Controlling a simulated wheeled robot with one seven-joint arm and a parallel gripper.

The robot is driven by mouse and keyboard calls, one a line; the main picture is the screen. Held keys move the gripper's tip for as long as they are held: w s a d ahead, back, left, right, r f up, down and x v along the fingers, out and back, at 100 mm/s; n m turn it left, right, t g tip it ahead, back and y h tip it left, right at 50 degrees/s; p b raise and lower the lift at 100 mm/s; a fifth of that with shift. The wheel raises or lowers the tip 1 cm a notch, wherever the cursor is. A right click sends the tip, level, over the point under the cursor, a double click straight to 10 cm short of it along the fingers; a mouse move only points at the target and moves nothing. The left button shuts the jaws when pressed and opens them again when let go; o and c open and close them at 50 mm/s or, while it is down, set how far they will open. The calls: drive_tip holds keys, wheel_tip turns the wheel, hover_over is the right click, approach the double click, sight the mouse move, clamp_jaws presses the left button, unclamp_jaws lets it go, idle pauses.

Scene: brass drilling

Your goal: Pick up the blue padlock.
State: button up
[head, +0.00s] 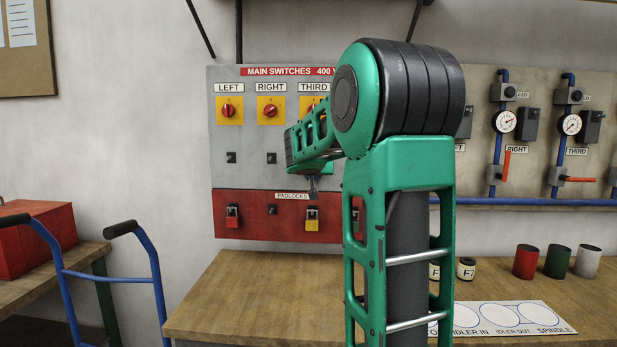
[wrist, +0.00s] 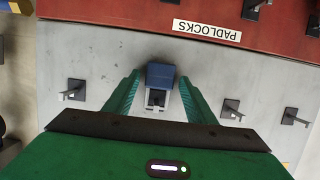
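The blue padlock (wrist: 160,75) is in the wrist view, which sees the panel upside down. It hangs by its shackle on a hook of the grey switch panel (wrist: 115,55), above the red padlock strip. My gripper (wrist: 160,75) is open, with one green finger on each side of the padlock. A narrow gap seems to show on both sides; I cannot tell how deep the fingertips reach. In the head view my gripper is beneath the THIRD switch, partly covered by my own arm, and I cannot make out the blue padlock there.
Bare hooks (wrist: 232,110) stick out on both sides. On the red strip (head: 252,224) hang a red padlock (head: 232,216) and a yellow padlock (head: 312,222). A wooden bench (head: 250,290) stands below, with several cups. A blue hand truck (head: 110,280) is at left.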

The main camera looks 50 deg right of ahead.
drive_tip(key=c, duration=0.9)
drive_tip(key=shift+r, duration=0.15)
drive_tip(key=f+v, duration=0.1)
drive_tip(key=v, duration=0.5)
drive_tip(key=f+v, duration=0.1)
drive_tip(key=v, duration=0.4)
drive_tip(key=s+f+v, duration=0.1)
drive_tip(key=f+v, duration=0.1)
drive_tip(key=v, duration=0.4)
drive_tip(key=shift+s+a+r, duration=0.15)
drive_tip(key=shift+a+r, duration=0.05)
drive_tip(key=shift+a, duration=0.45)
